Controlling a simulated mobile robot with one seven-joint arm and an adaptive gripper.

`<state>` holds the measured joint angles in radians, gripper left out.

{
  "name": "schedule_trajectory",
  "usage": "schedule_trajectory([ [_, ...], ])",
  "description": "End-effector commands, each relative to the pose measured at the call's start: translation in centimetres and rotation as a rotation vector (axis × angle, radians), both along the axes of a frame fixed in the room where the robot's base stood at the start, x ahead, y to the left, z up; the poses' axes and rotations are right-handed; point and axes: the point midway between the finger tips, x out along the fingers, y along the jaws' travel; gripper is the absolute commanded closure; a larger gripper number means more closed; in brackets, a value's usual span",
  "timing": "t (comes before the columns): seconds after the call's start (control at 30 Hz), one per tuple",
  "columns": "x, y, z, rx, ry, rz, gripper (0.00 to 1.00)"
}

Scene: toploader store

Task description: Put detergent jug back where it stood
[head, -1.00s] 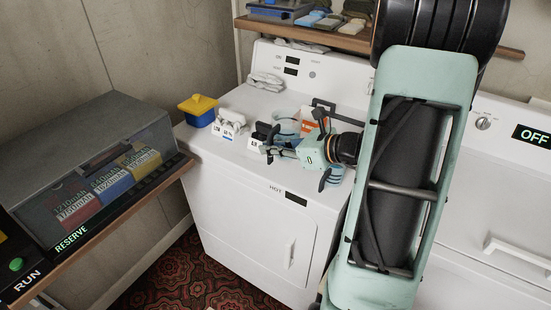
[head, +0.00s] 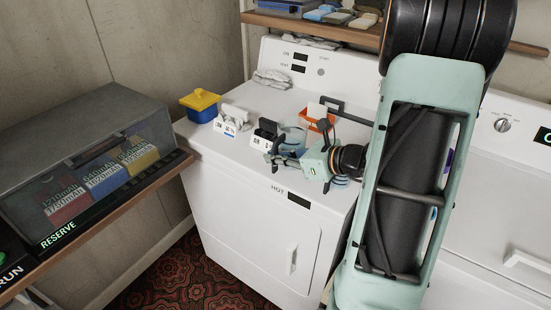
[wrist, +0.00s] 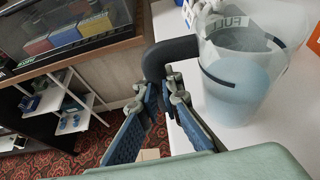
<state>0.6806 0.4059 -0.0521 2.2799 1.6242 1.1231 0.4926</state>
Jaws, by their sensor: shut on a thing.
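The detergent jug (wrist: 238,85) is translucent with pale blue contents, a "FULL" label and a black handle. In the wrist view it fills the upper right, upright over the white machine top. My gripper (wrist: 158,88) has its two blue-padded fingers on either side of the black handle and is shut on it. In the head view my gripper (head: 281,157) is over the front part of the white machine (head: 225,165), and the jug (head: 296,136) shows only partly behind it. I cannot tell whether the jug's base touches the top.
A shelf (head: 320,30) hangs behind. A battery case (head: 90,155) is left.

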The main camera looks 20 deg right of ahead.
Motion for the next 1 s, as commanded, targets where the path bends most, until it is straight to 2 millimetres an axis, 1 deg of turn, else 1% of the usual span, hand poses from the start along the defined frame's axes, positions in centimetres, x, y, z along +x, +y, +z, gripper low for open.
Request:
schedule_trajectory([
  [0.03,0.1,0.0,0.2,0.000,-0.003,0.001,1.00],
  [0.17,0.1,0.0,-0.3,0.000,-0.003,0.001,1.00],
  [0.2,0.0,0.0,-0.3,0.000,0.000,0.000,0.92],
  [0.33,0.0,0.0,-0.2,0.000,0.000,0.000,0.78],
  [0.37,0.0,0.0,-0.2,0.000,0.000,0.000,0.77],
  [0.6,0.0,0.0,-0.2,0.000,0.000,0.000,0.77],
  [0.73,0.0,-0.1,0.3,0.000,0.000,-0.001,0.77],
  [0.87,-1.7,-1.3,1.0,-0.002,-0.002,-0.004,0.77],
  [1.0,-4.1,-3.0,2.3,-0.003,-0.002,-0.005,0.77],
])
